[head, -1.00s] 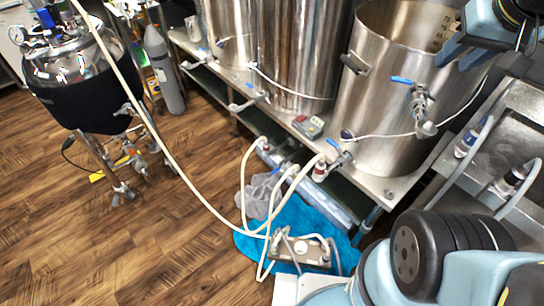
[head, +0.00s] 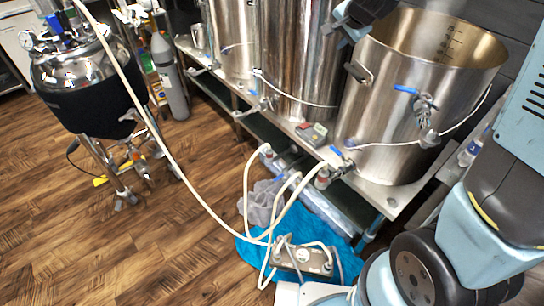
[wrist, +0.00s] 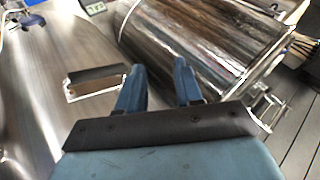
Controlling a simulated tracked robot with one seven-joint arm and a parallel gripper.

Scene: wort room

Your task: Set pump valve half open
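Several blue-handled valves show in the head view; I cannot tell for sure which is the pump valve. One blue-handled valve (head: 342,158) sits at the bench's front edge, beside a white hose end. Another blue-handled valve (head: 420,98) is on the right kettle's front. My gripper (wrist: 160,68) is open and empty in the wrist view, its two blue fingers apart, over the kettles. In the head view it hangs at the top edge, partly cut off, in front of the kettles and above the valves. A small blue handle (wrist: 33,20) shows at the wrist view's upper left.
The right kettle (head: 400,150) and middle kettle (head: 297,60) stand on a metal bench. A control box with a red part (head: 311,133) lies on the bench edge. White hoses (head: 180,170) run to a metal unit (head: 303,257) on a blue cloth (head: 345,262).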

